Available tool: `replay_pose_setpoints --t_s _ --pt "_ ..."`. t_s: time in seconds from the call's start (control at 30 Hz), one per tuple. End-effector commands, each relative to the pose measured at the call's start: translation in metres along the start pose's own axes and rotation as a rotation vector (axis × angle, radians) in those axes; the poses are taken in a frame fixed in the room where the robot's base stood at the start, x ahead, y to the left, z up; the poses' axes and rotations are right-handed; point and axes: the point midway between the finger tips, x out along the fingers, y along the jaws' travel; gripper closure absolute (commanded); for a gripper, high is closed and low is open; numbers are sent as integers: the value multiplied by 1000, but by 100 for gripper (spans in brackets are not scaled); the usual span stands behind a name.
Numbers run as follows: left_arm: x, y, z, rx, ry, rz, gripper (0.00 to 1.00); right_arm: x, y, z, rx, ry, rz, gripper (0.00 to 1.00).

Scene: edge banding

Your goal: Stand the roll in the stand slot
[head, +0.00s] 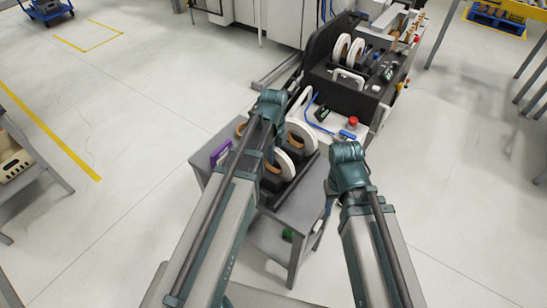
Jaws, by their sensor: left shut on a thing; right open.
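A white roll with a brown core (302,134) stands upright in a dark slotted stand (303,168) on the small grey table. A second white roll (284,164) is upright nearer to me, beside my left gripper. My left gripper (271,145) points down over the table, shut on a roll. My own arm hides its fingertips and most of the grip, so which roll it holds is not clear. My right gripper (325,208) is open and empty off the table's right edge, apart from the rolls.
A purple object (220,153) and a brown ring (241,129) are at the table's left. A green object (287,234) is below the tabletop. The edge-banding machine (345,85), holding two white rolls (348,48), stands behind. The floor left and right is open.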

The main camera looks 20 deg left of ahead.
Motion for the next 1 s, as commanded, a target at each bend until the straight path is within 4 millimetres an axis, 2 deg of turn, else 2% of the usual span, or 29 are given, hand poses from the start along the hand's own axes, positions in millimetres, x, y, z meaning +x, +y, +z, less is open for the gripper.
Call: replay_pose_setpoints --t_s 0.37,0.4,0.53,0.57,1.0 --pt "7 0 0 0 0 0 100 7 -1 0 0 0 0 50" --pt "6 0 0 0 0 0 71 6 -1 0 0 0 0 50" --pt "6 0 0 0 0 0 48 6 0 0 0 0 0 50" --pt "6 0 0 0 0 0 45 6 0 0 0 0 0 50" --pt "0 0 0 0 0 0 45 0 0 0 0 0 0 50"
